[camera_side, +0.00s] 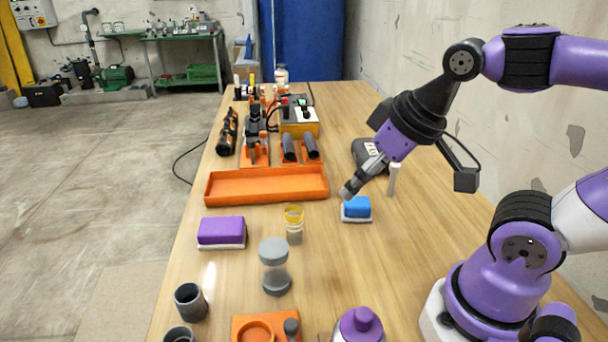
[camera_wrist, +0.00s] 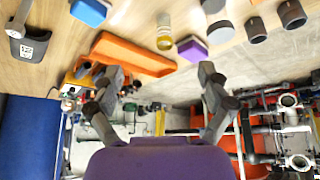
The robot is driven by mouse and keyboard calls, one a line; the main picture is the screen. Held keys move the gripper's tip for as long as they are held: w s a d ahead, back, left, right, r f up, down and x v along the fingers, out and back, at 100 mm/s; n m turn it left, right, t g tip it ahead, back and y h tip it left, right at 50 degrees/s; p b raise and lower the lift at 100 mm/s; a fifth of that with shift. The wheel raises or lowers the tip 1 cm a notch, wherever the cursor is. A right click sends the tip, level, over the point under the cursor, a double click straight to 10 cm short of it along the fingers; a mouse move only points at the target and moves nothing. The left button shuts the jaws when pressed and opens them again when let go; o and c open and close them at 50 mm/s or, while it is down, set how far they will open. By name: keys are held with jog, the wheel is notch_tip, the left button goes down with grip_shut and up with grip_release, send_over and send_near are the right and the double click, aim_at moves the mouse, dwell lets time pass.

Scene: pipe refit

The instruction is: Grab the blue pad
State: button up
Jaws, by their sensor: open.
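The blue pad (camera_side: 357,207), blue on top with a pale base, lies on the wooden table right of the middle. It also shows at the top left of the wrist view (camera_wrist: 90,11). My gripper (camera_side: 347,193) is just above and at the left edge of the pad in the side view, tilted down to the left. In the wrist view my gripper (camera_wrist: 158,90) has its two fingers wide apart with nothing between them. Whether a fingertip touches the pad cannot be told.
A purple pad (camera_side: 221,231) lies on the left, with an orange tray (camera_side: 267,185) behind. A yellow-topped jar (camera_side: 294,225) and a grey-lidded jar (camera_side: 275,265) stand left of the blue pad. A dark device (camera_side: 368,153) and a pale upright piece (camera_side: 393,180) are close behind it.

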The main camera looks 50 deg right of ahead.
jog(key=n+g+y, duration=0.2)
jog(key=n+y, duration=0.1)
jog(key=n, duration=0.4)
send_near(358, 201)
jog(key=a, duration=0.1)
jog(key=x, duration=0.4)
jog(key=shift+f, duration=0.35)
jog(key=x, duration=0.5)
jog(key=shift+w+d+f, duration=0.2)
jog(key=shift+d, duration=0.15)
jog(key=shift+h, duration=0.3)
jog(key=c, duration=1.2)
